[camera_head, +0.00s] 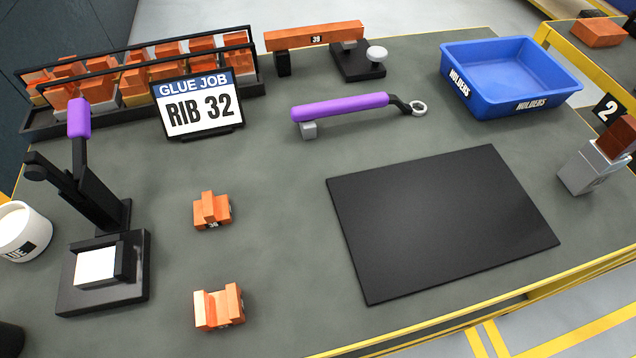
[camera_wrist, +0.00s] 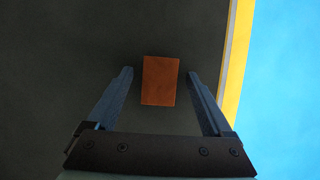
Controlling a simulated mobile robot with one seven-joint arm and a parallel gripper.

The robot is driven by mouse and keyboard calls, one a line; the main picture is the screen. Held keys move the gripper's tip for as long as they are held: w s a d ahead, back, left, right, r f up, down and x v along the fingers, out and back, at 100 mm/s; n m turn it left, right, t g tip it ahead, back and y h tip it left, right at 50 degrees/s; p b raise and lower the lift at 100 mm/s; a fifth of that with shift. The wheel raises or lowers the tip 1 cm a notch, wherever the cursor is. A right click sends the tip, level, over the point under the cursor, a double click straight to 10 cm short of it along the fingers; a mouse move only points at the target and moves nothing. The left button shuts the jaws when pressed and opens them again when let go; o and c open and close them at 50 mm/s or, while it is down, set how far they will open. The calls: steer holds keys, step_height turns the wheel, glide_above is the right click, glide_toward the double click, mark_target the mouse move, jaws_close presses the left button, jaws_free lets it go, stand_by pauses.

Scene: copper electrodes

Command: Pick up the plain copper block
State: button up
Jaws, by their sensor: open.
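In the wrist view my gripper (camera_wrist: 160,74) is open, with one finger on each side of a plain copper block (camera_wrist: 160,82). The block shows as an upright reddish-brown rectangle with no label, and a gap shows between it and each finger. The height of the fingers above it cannot be told. My gripper does not show in the head view. There, a plain-looking copper block (camera_head: 619,138) sits tilted on a grey holder (camera_head: 590,168) at the right edge, partly cut off. I cannot tell whether it is the same block.
Two copper assemblies (camera_head: 212,210) (camera_head: 219,307) stand left of a black mat (camera_head: 440,220). A blue bin (camera_head: 510,77), a purple-handled tool (camera_head: 340,107), a sign reading RIB 32 (camera_head: 200,104) and a black press (camera_head: 100,270) occupy the table. A yellow edge (camera_wrist: 237,60) runs right of the block.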

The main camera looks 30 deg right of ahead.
jaws_close()
steer(key=shift+w, duration=0.1)
stand_by(1.2)
